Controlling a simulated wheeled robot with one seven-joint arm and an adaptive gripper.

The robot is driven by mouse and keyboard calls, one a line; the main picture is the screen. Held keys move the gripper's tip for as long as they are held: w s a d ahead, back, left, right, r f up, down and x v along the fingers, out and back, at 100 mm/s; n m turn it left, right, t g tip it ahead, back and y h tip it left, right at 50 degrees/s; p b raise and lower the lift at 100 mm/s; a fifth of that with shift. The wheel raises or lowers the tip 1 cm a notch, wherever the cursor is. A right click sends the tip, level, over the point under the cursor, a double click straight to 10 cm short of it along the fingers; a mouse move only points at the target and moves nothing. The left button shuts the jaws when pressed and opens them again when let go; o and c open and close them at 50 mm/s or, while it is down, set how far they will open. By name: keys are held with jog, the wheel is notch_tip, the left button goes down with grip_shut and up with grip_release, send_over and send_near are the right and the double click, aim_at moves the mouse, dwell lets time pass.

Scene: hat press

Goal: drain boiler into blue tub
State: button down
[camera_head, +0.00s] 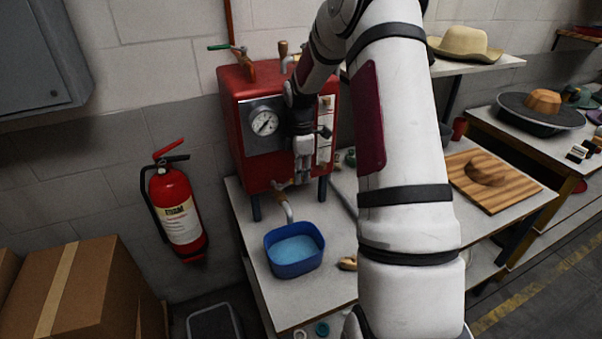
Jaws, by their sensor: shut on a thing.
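The red boiler (250,152) with a round white gauge (264,121) stands on legs on a pale bench against the wall. A metal drain spout (286,207) comes out low at its front and points down to the blue tub (276,262). The tub stands upright on the bench; its inside shows a lighter blue surface, which looks like water. My gripper (301,176) reaches down in front of the boiler, its fingers shut at the drain tap's handle (278,186). The exact grasp is small and partly hidden.
My arm hides part of the bench's right side. A wooden object (347,264) lies right of the tub. A wooden board (497,190) and a straw hat (465,44) are at right.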

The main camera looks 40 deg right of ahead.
jog(key=c, duration=1.6)
grip_release()
jog(key=shift+o, duration=0.2)
notch_tip(320, 180, up, 12)
